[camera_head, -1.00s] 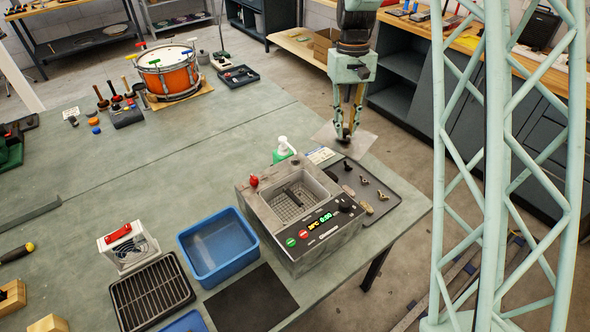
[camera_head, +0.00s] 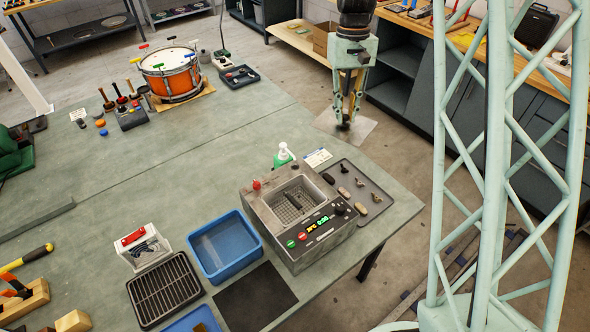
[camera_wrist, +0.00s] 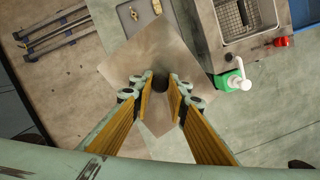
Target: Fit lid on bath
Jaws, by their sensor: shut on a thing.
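The lid (camera_head: 362,124) is a thin, flat metal plate with a dark knob in its middle. My gripper (camera_head: 344,122) points down and is shut on the knob, holding the lid in the air beyond the bench's far right edge. The wrist view shows my gripper (camera_wrist: 160,88) with a finger on each side of the knob, over the lid (camera_wrist: 143,58). The bath (camera_head: 304,257) is a grey box with an open basin, a mesh basket in it and a lit control panel. Its corner (camera_wrist: 228,57) shows at the upper right of the wrist view, apart from the lid.
A green pump bottle (camera_head: 283,156) stands close behind the bath. A grey mat (camera_head: 376,187) with small metal parts lies to its right, and a blue tub (camera_head: 224,246) to its left. A drum (camera_head: 170,74) stands far back. Bare bench lies left of the bottle.

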